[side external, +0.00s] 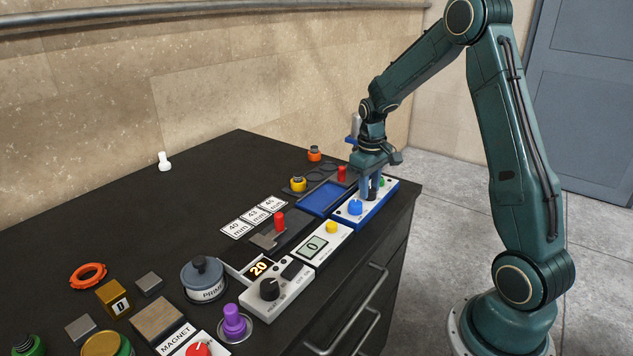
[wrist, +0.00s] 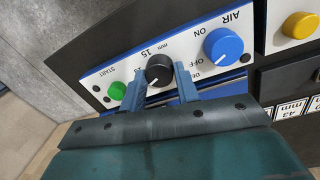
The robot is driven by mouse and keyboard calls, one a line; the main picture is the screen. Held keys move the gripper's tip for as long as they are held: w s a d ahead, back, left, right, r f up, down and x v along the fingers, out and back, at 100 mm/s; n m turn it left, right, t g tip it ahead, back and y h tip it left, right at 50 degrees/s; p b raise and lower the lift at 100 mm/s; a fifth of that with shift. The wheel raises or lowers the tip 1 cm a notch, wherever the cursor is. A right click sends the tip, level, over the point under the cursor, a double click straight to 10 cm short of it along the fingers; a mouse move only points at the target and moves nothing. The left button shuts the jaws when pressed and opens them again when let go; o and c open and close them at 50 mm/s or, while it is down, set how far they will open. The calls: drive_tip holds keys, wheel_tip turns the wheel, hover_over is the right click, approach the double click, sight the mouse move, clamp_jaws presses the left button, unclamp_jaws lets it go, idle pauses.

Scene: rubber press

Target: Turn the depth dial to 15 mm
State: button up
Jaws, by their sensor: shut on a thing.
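The black depth dial (wrist: 158,68) is on a white panel in the wrist view, between the two fingers of my gripper (wrist: 161,78), which is shut on it. A white pointer mark on the dial faces the lower left of that picture. The upside-down "15" and "mm" print (wrist: 152,50) is just above the dial. Another number beside it is mostly hidden by the left finger, and the panel's lower lettering is partly covered. In the side view my gripper (side external: 373,180) points down at the panel (side external: 390,191), with the dark dial (side external: 374,194) low between its fingers.
A blue AIR knob (wrist: 222,46) and a green START button (wrist: 117,90) flank the dial closely. A yellow button (wrist: 299,25) is farther right. A blue tray (side external: 322,198), a red-handled piece (side external: 279,222) and a display reading 20 (side external: 259,268) are also on the bench.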

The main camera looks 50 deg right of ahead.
drive_tip(key=m, duration=0.4)
drive_tip(key=shift+d+m, duration=0.1)
drive_tip(key=shift+m, duration=0.2)
drive_tip(key=m, duration=0.4)
drive_tip(key=shift+m, duration=0.3)
drive_tip(key=m, duration=0.4)
drive_tip(key=shift+m, duration=0.3)
drive_tip(key=shift+d+m+y, duration=0.1)
drive_tip(key=shift+m+y, duration=0.3)
drive_tip(key=shift+m, duration=1.8)
drive_tip(key=o, duration=1)
drive_tip(key=shift+r, duration=0.1)
drive_tip(key=r, duration=0.9)
drive_tip(key=w+r, duration=0.1)
drive_tip(key=r, duration=0.3)
drive_tip(key=shift+r, duration=0.35)
